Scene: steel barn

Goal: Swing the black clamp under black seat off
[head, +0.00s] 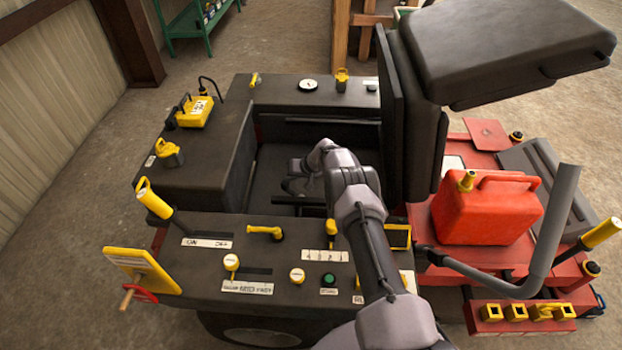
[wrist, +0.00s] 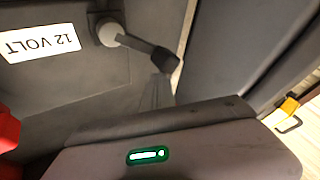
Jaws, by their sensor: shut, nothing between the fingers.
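The black clamp (wrist: 143,47) shows in the wrist view as a dark lever. It runs from a round grey pivot (wrist: 109,33) down and right to a blocky dark end, in front of a dark panel. My gripper (wrist: 158,82) is shut and empty, its narrow grey fingers just below the clamp's blocky end. I cannot tell whether they touch it. In the head view my arm reaches down into the dark well of the machine, where the clamp cannot be made out. The black seat (head: 505,45) stands raised at the upper right.
A white "12 VOLT" label (wrist: 40,43) is left of the pivot. A control panel (head: 205,262) with yellow levers borders the well in front. A red fuel can (head: 485,212) and a grey bent bar (head: 555,235) stand right of my arm.

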